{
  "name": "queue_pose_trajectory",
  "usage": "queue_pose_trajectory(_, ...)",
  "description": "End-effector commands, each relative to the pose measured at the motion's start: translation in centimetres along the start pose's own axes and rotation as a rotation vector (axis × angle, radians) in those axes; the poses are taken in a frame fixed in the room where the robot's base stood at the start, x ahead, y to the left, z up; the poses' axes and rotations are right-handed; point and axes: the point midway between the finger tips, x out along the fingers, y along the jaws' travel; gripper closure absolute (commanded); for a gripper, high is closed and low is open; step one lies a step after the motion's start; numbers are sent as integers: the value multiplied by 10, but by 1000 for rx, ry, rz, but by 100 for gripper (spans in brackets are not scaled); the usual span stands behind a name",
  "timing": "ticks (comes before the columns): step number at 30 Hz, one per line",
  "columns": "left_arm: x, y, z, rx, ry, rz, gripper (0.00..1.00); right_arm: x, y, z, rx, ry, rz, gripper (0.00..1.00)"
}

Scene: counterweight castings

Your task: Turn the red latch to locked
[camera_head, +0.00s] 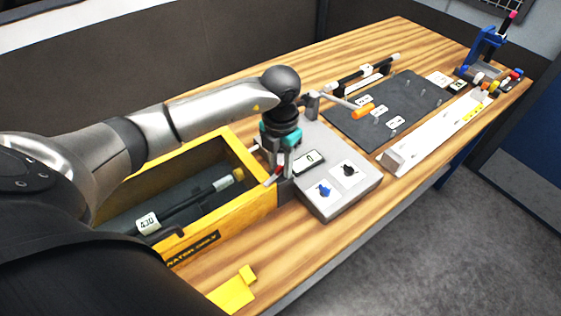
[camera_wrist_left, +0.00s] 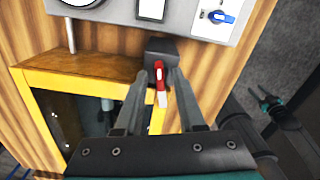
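The red latch (camera_wrist_left: 160,76) has a red handle with a pale end and sits on a dark block (camera_wrist_left: 161,49) beside the grey control box in the left wrist view. Its handle points towards my gripper. A bit of the red latch (camera_head: 277,171) also shows in the head view, beside my gripper. My left gripper (camera_wrist_left: 159,82) is open, with one finger on each side of the handle and a visible gap around it. In the head view, my left gripper (camera_head: 279,165) points down at the grey box's near left corner. A dark gripper with teal parts, apparently my right one (camera_wrist_left: 267,101), shows small in the left wrist view.
The grey control box (camera_head: 317,208) carries a display, a black knob (camera_head: 348,170) and a blue knob (camera_head: 325,190). A yellow-edged bin (camera_head: 262,205) with a labelled dark bar stands left. An orange-handled lever (camera_head: 362,111), dark mat (camera_head: 411,97) and white rail (camera_head: 420,146) lie beyond.

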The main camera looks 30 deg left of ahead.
Motion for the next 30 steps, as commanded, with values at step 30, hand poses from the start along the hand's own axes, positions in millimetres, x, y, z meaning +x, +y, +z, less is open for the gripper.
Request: queue_pose_trajectory(30,1,1,1,185,-4,2,100,16,5,3,-3,-3,6,50)
